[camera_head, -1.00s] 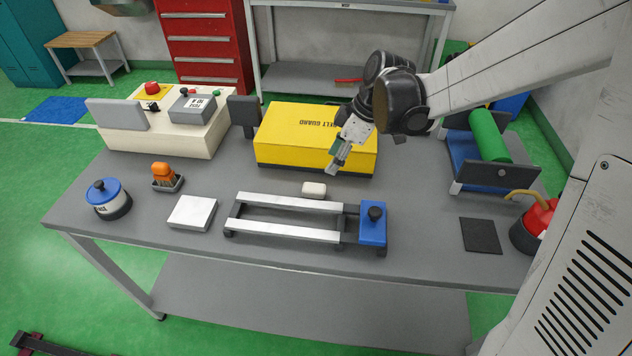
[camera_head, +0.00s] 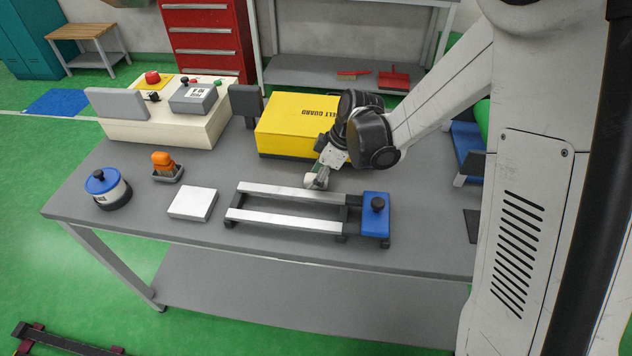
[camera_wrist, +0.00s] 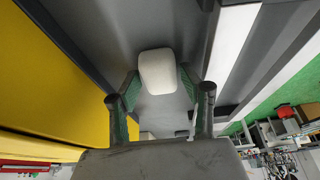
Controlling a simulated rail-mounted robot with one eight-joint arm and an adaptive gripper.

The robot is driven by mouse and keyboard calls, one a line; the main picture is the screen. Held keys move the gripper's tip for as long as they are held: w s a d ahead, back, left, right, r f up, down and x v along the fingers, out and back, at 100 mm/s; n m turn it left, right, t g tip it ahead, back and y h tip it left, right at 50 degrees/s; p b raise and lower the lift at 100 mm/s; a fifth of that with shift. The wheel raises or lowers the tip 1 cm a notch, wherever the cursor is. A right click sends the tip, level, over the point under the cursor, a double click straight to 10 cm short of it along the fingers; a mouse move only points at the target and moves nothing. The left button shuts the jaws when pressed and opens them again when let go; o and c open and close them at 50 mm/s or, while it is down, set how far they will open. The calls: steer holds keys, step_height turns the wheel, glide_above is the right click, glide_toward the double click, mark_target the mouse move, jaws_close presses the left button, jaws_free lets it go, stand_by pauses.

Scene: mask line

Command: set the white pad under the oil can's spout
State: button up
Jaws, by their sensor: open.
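A small white rounded pad (camera_head: 312,184) lies on the grey table, between the yellow belt guard and the rail frame. My gripper (camera_head: 321,177) is down at it and partly covers it. In the wrist view the pad (camera_wrist: 158,71) shows between and just beyond the fingertips of my open gripper (camera_wrist: 157,84). I cannot tell whether a finger touches it. The oil can and its spout are hidden behind my own body at the right. The left edge of a dark square mat (camera_head: 472,225) shows there.
The yellow belt guard (camera_head: 290,137) stands close behind my gripper. The rail frame (camera_head: 270,219) with its blue block (camera_head: 376,228) lies close in front. A flat white square block (camera_head: 193,203) and a blue-lidded pot (camera_head: 105,187) are at the left.

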steer(key=shift+f, duration=0.25)
steer(key=c, duration=0.8)
steer(key=shift+r, duration=0.1)
